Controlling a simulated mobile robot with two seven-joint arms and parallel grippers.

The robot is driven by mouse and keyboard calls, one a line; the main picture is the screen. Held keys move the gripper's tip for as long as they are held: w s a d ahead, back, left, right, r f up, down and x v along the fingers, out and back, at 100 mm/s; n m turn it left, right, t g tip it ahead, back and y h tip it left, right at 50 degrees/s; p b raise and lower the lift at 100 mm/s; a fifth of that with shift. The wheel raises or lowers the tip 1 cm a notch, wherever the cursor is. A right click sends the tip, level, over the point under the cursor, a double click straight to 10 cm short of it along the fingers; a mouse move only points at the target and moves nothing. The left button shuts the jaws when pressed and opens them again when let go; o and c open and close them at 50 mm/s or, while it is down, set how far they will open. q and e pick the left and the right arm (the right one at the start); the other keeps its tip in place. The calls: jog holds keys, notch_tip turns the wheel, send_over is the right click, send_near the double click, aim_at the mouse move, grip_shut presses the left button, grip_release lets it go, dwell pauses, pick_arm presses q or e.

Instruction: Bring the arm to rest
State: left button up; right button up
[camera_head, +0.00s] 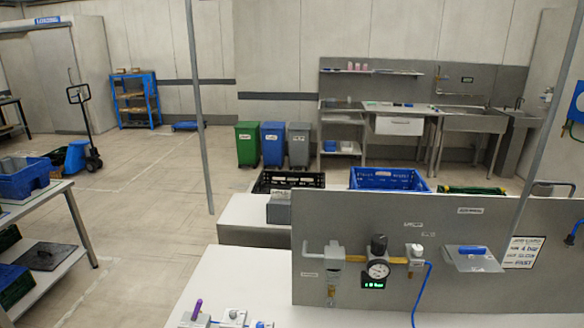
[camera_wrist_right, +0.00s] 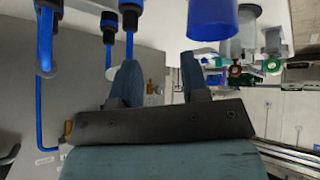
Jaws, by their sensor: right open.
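My right gripper (camera_wrist_right: 160,75) shows in the right wrist view. Its two dark blue-grey fingers stand apart on a dark bar, and nothing shows between them. A grey panel with blue hoses lies to the left behind it. A blue cylinder (camera_wrist_right: 212,18) is above and to the right of the fingers, apart from them in the picture. Neither arm shows in the head view, and my left gripper is in neither view.
In the head view, a grey panel (camera_head: 430,225) carries a pressure gauge (camera_head: 378,269) and a blue-handled part (camera_head: 472,251). A white bench (camera_head: 225,275) lies in front. Behind the panel are a blue crate (camera_head: 389,187) and a black crate (camera_head: 270,188). Open floor lies left.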

jog(key=s+a+f+m+t, duration=0.2)
jog(key=s+f+m, duration=0.1)
jog(key=s, duration=0.6)
jog(key=s+a+f+m+t+h, duration=0.1)
jog(key=s+a+f+m+t, duration=0.1)
jog(key=s, duration=0.7)
notch_tip(320, 180, down, 2)
jog(key=shift+a+f+m, duration=0.15)
jog(key=shift+a+m, duration=0.2)
jog(key=shift+m, duration=0.25)
jog(key=shift+s, duration=0.1)
dwell(0.8)
